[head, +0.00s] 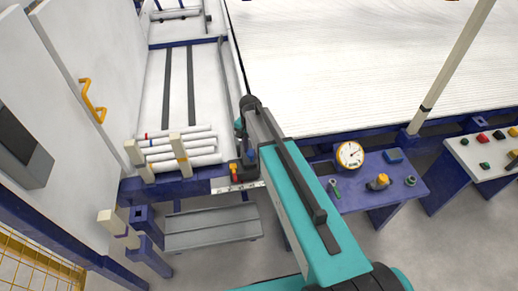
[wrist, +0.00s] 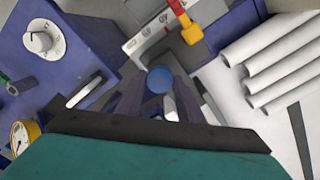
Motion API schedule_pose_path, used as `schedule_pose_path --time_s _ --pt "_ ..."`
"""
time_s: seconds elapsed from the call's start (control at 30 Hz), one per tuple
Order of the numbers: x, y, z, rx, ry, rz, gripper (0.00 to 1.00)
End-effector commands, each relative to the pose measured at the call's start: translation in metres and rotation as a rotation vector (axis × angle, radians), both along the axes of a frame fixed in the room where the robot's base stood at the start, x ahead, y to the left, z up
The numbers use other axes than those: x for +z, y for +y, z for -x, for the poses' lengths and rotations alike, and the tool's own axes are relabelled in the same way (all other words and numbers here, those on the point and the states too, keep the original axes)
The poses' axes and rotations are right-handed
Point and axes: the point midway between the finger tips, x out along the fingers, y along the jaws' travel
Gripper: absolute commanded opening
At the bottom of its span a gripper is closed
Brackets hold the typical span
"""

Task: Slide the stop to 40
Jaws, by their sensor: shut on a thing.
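A blue round knob (wrist: 160,79) sits between the fingers of my gripper (wrist: 158,92) in the wrist view. The gripper is shut on it, and the knob appears to belong to the stop. The body of the stop under the knob is mostly hidden by my fingers. A pale scale (wrist: 150,36) with printed marks runs just beyond the knob; I cannot read its numbers surely.
A red and yellow part (wrist: 190,28) stands close to the scale; it also shows in the head view (head: 235,172). White pipes (head: 180,148) lie left of my gripper, between cream posts. A blue bench with a round gauge (head: 350,155) and knobs stands right of my arm.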

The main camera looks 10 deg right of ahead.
Motion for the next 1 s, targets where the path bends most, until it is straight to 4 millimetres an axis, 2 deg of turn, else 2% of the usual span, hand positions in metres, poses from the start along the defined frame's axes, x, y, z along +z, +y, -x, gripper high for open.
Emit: schedule_pose_path --time_s 0.1,0.4,0.43,0.5,0.53,1.0 --pt "0.0004 0.0088 -0.0001 0.001 0.0 -0.001 0.0" --pt "0.0004 0.009 -0.0001 -0.002 -0.001 -0.001 0.0" --pt "0.0004 0.009 -0.0001 -0.002 -0.001 -0.001 0.39" --pt "0.0004 0.0088 -0.0001 -0.002 -0.001 -0.001 0.51" --pt "0.0004 0.0088 -0.0001 -0.002 -0.001 -0.001 0.52" --pt "0.0052 0.0088 -0.0001 -0.001 -0.001 -0.001 0.52"
